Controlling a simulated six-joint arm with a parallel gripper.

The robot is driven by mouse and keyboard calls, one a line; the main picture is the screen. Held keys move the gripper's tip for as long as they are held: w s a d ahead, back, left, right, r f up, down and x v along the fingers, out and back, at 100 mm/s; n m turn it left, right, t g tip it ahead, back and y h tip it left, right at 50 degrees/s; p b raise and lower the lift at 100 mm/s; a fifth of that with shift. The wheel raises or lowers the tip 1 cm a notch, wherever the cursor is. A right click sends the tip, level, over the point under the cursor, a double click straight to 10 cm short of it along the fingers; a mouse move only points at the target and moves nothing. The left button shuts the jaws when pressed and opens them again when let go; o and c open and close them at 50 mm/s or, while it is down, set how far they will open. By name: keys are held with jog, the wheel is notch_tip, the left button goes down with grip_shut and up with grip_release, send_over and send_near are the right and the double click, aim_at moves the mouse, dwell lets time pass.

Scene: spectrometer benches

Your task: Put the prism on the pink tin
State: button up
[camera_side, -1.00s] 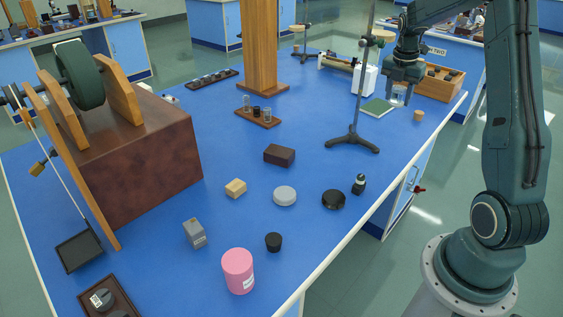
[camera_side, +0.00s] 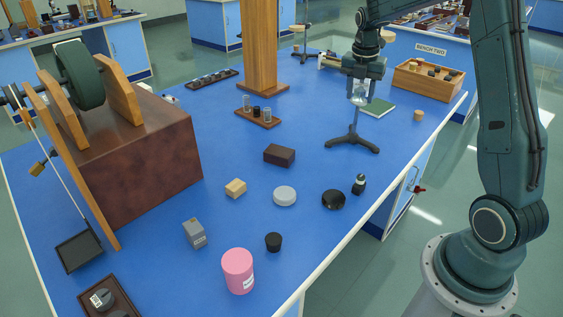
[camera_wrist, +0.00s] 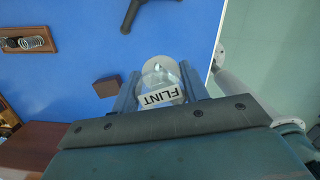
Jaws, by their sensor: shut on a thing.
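The prism (camera_side: 360,92) is a clear glass piece. In the wrist view the prism (camera_wrist: 162,76) shows a white label reading FLINT. My gripper (camera_side: 361,83) is shut on it and holds it above the far right part of the blue bench, by the stand. In the wrist view the fingers of my gripper (camera_wrist: 160,90) lie on both sides of the glass. The pink tin (camera_side: 238,271) stands upright at the near edge of the bench, far from my gripper. Nothing rests on its top.
A stand with a dark foot (camera_side: 353,143) is close below my gripper. A brown block (camera_side: 279,154), a wooden block (camera_side: 236,188), a grey disc (camera_side: 285,196), a black disc (camera_side: 333,199), a black stopper (camera_side: 273,242) and a grey block (camera_side: 195,233) lie between it and the tin.

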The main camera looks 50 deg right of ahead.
jog(key=w+a+r+n, duration=0.1)
jog(key=w+a+n, duration=0.1)
jog(key=a, duration=0.4)
jog(key=w+a+r+n, duration=0.1)
jog(key=w+a, duration=0.2)
jog(key=a, duration=0.4)
notch_tip(320, 180, up, 5)
jog(key=n+t+y, duration=0.1)
jog(key=n, duration=0.9)
send_over(235, 258)
jog(key=shift+s, duration=0.2)
notch_tip(235, 258, down, 16)
jog(key=shift+r, duration=0.15)
jog(key=shift+f, duration=2.1)
jog(key=shift+f, duration=0.1)
